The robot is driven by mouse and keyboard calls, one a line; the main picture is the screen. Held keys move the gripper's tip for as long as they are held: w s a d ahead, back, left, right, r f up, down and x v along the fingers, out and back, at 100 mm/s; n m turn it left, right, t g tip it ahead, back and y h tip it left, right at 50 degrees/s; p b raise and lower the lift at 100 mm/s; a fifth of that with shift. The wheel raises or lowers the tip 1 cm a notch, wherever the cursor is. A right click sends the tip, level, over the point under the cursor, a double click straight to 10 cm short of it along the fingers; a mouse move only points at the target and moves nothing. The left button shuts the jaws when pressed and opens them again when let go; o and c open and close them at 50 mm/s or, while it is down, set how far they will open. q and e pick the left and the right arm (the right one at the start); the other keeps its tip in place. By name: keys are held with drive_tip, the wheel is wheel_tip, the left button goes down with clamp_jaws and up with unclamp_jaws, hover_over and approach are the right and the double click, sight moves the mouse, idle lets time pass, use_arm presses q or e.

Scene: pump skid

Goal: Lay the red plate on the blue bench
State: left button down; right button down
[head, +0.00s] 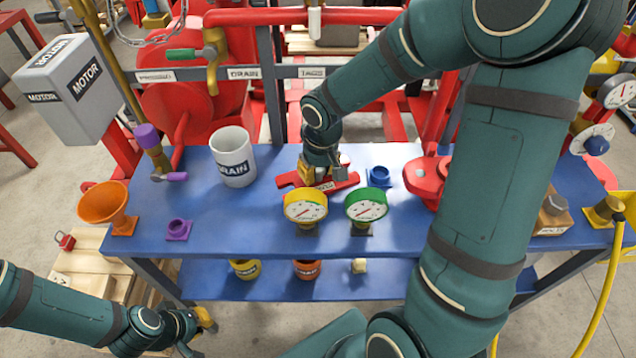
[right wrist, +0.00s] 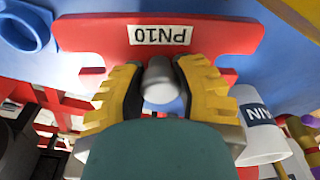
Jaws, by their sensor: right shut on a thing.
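The red plate (head: 342,184) is at the back middle of the blue bench (head: 250,212). In the right wrist view the red plate (right wrist: 225,38) has a white PN10 label, upside down, and a grey knob (right wrist: 158,80). My right gripper (head: 320,176) is above the plate; in its wrist view the yellow fingers (right wrist: 158,88) are closed around the knob. The plate is over or on the bench top; I cannot tell whether it touches. My left gripper (head: 200,328) is low at the left, in front of the bench and away from the plate; its fingers are unclear.
A white DRAIN mug (head: 233,158) stands left of the plate. Yellow (head: 305,207) and green (head: 366,205) gauges stand just in front. A blue fitting (head: 380,176) and a red flanged part (head: 428,178) are to the right. Bench space left of the gauges is clear.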

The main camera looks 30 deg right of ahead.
sight(318, 182)
wheel_tip(318, 182, down, 4)
drive_tip(key=shift+f+b, duration=0.1)
drive_tip(key=shift+b, duration=0.5)
drive_tip(key=c, duration=0.7)
unclamp_jaws()
drive_tip(key=shift+c, duration=0.2)
drive_tip(key=r+p, duration=0.1)
drive_tip(key=r, duration=0.3)
drive_tip(key=s+r+p, duration=0.1)
drive_tip(key=r, duration=0.3)
drive_tip(key=r+p, duration=0.1)
drive_tip(key=r, duration=0.3)
drive_tip(key=shift+s+r, duration=0.1)
drive_tip(key=shift+s, duration=0.15)
